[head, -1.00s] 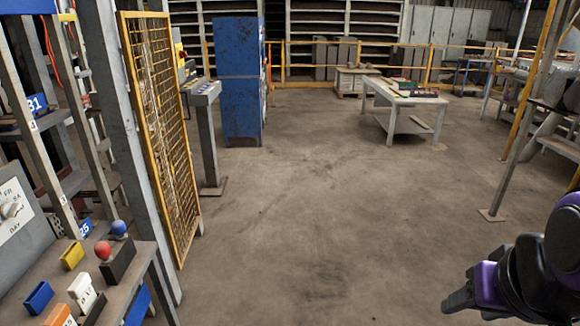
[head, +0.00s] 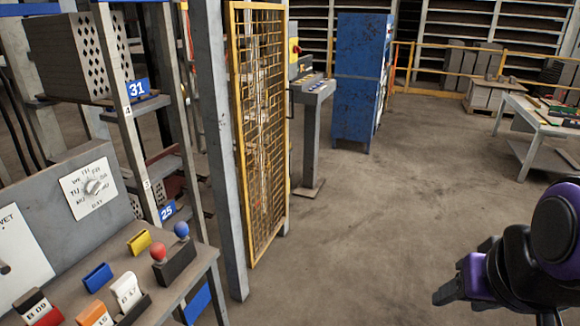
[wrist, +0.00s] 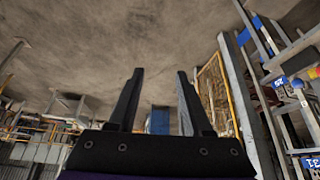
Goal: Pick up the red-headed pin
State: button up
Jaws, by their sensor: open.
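The red-headed pin (head: 158,251) stands upright in a dark block (head: 176,266) on a grey bench at the lower left of the head view. A blue-headed pin (head: 181,230) stands in the same block, just behind and to the right of it. My gripper (head: 436,297) is at the lower right of the head view, well apart from the pins, over open floor. In the wrist view my gripper (wrist: 160,95) shows two dark fingers spread apart with nothing between them. The lower part of the red-headed pin is hidden in the block.
On the bench (head: 217,258) are a yellow piece (head: 139,242), a blue piece (head: 98,277) and several lettered tags. A grey post (head: 222,150) and yellow mesh guard (head: 262,130) stand right of the bench. The floor (head: 380,220) between bench and gripper is clear.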

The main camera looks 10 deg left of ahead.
aim_at(157, 250)
jog(key=i+u, duration=0.2)
jog(key=u, duration=0.15)
jog(key=i+u, duration=0.5)
jog(key=u, duration=0.2)
